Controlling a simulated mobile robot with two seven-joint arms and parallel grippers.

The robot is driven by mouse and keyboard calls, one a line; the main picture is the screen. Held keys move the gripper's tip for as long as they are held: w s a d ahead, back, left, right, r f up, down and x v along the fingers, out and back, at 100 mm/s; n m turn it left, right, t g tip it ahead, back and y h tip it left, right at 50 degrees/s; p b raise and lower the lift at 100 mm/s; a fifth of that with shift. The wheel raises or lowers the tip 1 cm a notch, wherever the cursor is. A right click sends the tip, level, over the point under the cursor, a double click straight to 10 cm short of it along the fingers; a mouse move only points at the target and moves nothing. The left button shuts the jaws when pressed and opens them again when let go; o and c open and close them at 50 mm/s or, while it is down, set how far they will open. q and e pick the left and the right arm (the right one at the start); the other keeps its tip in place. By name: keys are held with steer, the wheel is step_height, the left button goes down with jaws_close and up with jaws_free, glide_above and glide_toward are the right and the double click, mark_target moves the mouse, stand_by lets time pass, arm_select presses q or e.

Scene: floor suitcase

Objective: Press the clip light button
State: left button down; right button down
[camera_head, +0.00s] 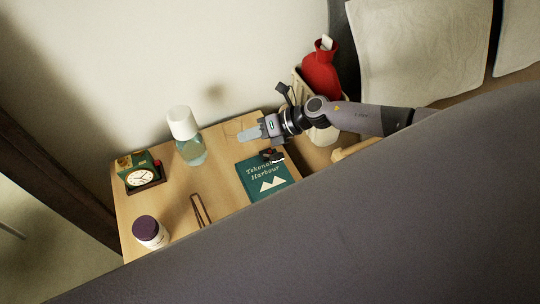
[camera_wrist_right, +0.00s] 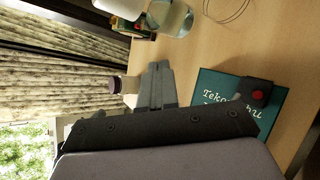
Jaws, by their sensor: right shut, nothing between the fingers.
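The clip light (camera_head: 272,156) is a small black piece on the top edge of the green book (camera_head: 268,184). In the right wrist view the clip light (camera_wrist_right: 257,92) shows a red button (camera_wrist_right: 257,97) on its dark body, at the right of the picture, over the book (camera_wrist_right: 222,90). My right gripper (camera_head: 243,135) is above the table, up and left of the clip light in the head view, its fingers pointing left. Its fingers (camera_wrist_right: 158,82) are shut and empty, and appear apart from the light. My left gripper is not in view.
A thin wire (camera_head: 232,130) lies near my right gripper. A red hot-water bottle (camera_head: 321,72) is behind my arm.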

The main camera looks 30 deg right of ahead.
steer(key=s+a+r+m+t+h, duration=0.35)
steer(key=a+r+m+t, duration=0.35)
steer(key=m, duration=1)
steer(key=s+d+f+m+g+h, duration=0.3)
steer(key=s+d+m+g, duration=0.15)
steer(key=s+m, duration=0.4)
steer(key=s+d+f+m+g+h, duration=0.3)
steer(key=s+d+m, duration=0.2)
steer(key=s+m, duration=0.35)
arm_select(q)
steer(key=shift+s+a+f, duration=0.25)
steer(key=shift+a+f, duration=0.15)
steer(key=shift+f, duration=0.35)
arm_select(e)
step_height(320, 180, down, 8)
steer(key=s+a+t+y, duration=0.1)
steer(key=t, duration=0.3)
steer(key=shift+s+a+r+m+y, duration=0.2)
steer(key=shift+s+a+m+y, duration=0.05)
steer(key=shift+m+y, duration=0.15)
steer(key=shift+t, duration=0.25)
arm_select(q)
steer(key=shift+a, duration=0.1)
arm_select(e)
steer(key=shift+a, duration=0.2)
